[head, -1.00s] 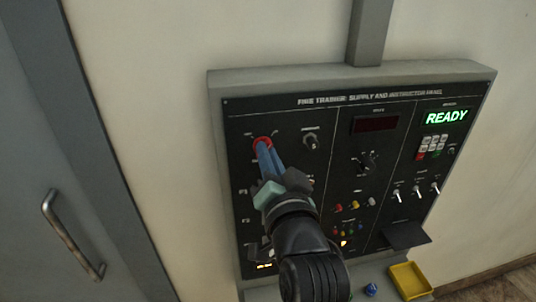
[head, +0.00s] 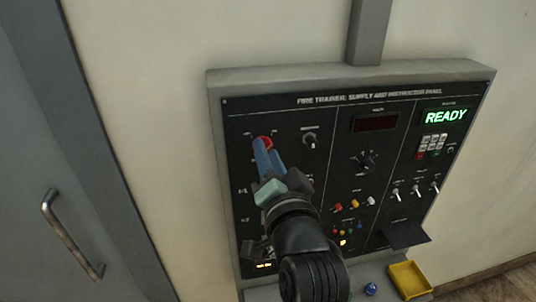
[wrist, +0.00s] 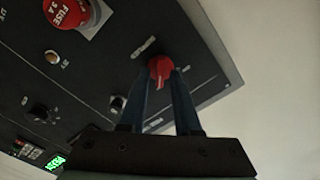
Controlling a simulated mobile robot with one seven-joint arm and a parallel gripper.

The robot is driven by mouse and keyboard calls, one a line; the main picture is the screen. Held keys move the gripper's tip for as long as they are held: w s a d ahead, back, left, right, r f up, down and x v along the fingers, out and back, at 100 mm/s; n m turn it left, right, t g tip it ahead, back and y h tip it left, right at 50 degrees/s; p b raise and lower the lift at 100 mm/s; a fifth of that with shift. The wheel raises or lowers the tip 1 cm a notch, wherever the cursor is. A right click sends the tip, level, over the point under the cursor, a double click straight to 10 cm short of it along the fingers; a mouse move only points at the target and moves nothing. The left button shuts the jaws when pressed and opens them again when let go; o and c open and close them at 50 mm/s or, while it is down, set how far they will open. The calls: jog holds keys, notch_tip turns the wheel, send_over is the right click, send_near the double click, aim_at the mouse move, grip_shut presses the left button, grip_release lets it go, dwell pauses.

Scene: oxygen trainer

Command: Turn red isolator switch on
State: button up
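The red isolator switch (wrist: 159,69) is a round red knob with a narrow raised grip, high on the dark trainer panel. In the wrist view it sits between the tips of my gripper's two blue fingers (wrist: 162,78), one on each side. Dark gaps show between the narrow grip and the fingers, so the fingers stand apart around it. In the head view my gripper (head: 264,148) reaches up to the panel's upper left. Only part of the red switch (head: 268,141) shows there behind the fingertips.
The panel (head: 355,88) also carries a knob (head: 310,139), a selector dial (head: 367,163), toggles and colored buttons. A green READY display (head: 446,117) is lit. A red fuse cap (wrist: 67,10) is near in the wrist view. A yellow tray (head: 409,280) stands below; a grey door is at left.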

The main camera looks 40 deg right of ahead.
jog(key=shift+o, duration=0.4)
jog(key=p+v, duration=0.4)
jog(key=v, duration=0.9)
dwell(0.6)
